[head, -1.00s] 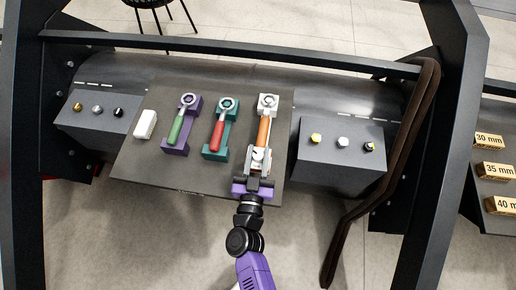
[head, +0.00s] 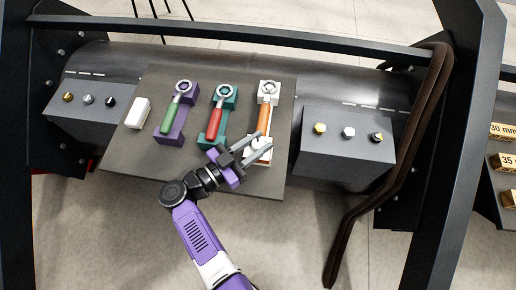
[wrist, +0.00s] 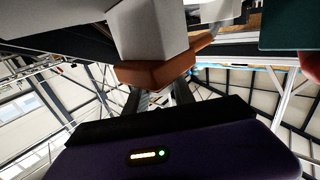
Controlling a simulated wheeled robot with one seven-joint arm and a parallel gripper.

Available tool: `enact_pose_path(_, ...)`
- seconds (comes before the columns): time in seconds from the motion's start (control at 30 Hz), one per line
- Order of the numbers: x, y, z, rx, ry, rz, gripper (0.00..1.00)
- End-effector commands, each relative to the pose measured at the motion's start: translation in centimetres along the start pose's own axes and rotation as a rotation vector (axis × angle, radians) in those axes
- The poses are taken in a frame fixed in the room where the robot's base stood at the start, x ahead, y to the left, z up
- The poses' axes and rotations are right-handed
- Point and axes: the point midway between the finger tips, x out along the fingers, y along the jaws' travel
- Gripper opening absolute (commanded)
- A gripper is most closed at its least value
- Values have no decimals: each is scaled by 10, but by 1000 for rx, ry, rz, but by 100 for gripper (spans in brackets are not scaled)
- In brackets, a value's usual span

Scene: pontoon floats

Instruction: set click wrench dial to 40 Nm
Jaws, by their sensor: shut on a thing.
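The wrench with the orange handle (head: 264,118) lies in a white holder (head: 268,88) at the right of the dark board, its ring head at the far end. A white knob-like end (head: 259,148) is at its near end. My gripper (head: 263,141) reaches in from the lower left, its two grey fingers on either side of this near end and shut on it. The scale on the dial cannot be read. In the wrist view the orange part (wrist: 155,73) and a pale block (wrist: 150,30) show close above my purple gripper body (wrist: 170,150).
A red-handled wrench (head: 215,122) in a teal holder and a green-handled wrench (head: 170,117) in a purple holder lie to the left. A white block (head: 138,113) is at the board's left. Grey boxes with small knobs flank the board. A dark curved rail (head: 411,150) stands right.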

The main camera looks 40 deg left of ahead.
Motion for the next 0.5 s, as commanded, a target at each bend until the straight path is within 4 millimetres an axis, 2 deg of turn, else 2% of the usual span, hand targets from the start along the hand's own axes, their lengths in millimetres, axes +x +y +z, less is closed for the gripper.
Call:
enact_pose_path(0.03,0,-2,6,3,0,31,0)
enact_pose_path(0.5,1,0,1,1,1,218,0)
